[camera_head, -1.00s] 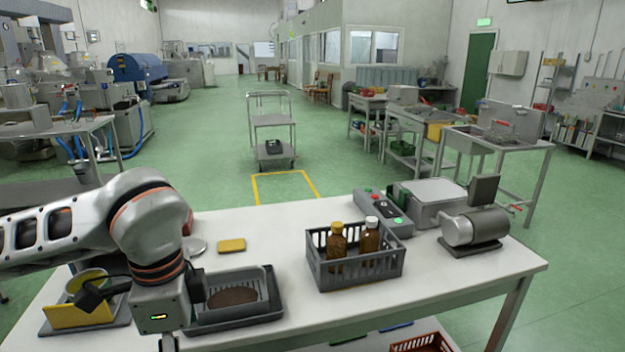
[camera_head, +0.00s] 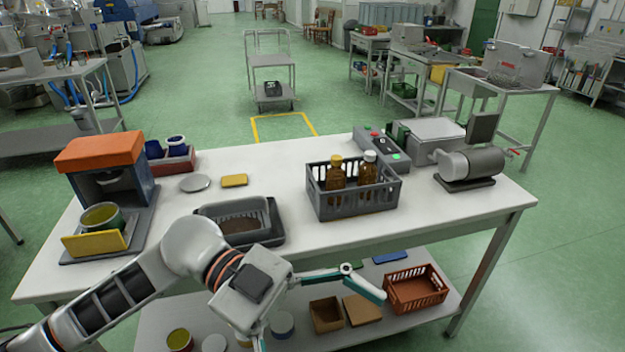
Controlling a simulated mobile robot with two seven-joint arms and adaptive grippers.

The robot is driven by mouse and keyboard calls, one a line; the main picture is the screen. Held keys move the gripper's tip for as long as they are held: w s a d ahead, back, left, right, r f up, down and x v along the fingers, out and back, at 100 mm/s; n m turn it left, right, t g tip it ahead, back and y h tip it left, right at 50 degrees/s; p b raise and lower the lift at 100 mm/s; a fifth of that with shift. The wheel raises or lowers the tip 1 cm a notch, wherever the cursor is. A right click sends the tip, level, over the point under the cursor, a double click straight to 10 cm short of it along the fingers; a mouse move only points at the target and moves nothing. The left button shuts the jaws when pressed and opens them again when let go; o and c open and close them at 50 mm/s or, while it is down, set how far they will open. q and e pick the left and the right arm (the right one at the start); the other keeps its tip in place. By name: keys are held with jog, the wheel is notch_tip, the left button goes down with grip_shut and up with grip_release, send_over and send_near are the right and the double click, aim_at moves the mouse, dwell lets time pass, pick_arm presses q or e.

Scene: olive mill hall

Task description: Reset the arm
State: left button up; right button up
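My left arm (camera_head: 185,250) comes in from the lower left. Its gripper (camera_head: 318,320) is in front of the table's front edge, with its fingers spread wide and nothing between them. One finger points right and the other points down, partly cut off by the picture's bottom edge. The white table (camera_head: 330,249) is behind the gripper. My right arm and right gripper are not in view.
On the table are an orange-topped machine (camera_head: 100,150), a dark tray (camera_head: 275,236), a grey crate (camera_head: 355,203) with two brown bottles, a control box (camera_head: 381,149) and a grey motor-like device (camera_head: 470,165). The lower shelf holds a red-brown crate (camera_head: 415,290) and small boxes.

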pick_arm(q)
jog(key=w+r+n+t+h, duration=0.5)
jog(key=w+n+t+h, duration=0.1)
jog(key=w+t+h, duration=0.4)
jog(key=w+a+f+n+t+y, duration=0.8)
jog(key=w+a+f+n+t, duration=0.15)
jog(key=n+t, duration=0.35)
jog(key=a+f+n+t+y, duration=0.1)
jog(key=a+f+y, duration=0.25)
jog(key=f, duration=0.45)
jog(key=a+f+n+t+y, duration=0.1)
jog(key=a+f+n+y, duration=0.15)
jog(key=f+y, duration=0.4)
jog(key=s+a+f+g+y, duration=0.1)
jog(key=s+a+f+g, duration=0.2)
jog(key=s+f, duration=0.3)
jog(key=s+a+f+g+y, duration=0.2)
jog(key=s+a+f, duration=0.4)
jog(key=f, duration=0.9)
jog(key=shift+s+g, duration=0.5)
jog(key=shift+g, duration=0.1)
jog(key=shift+f, duration=0.1)
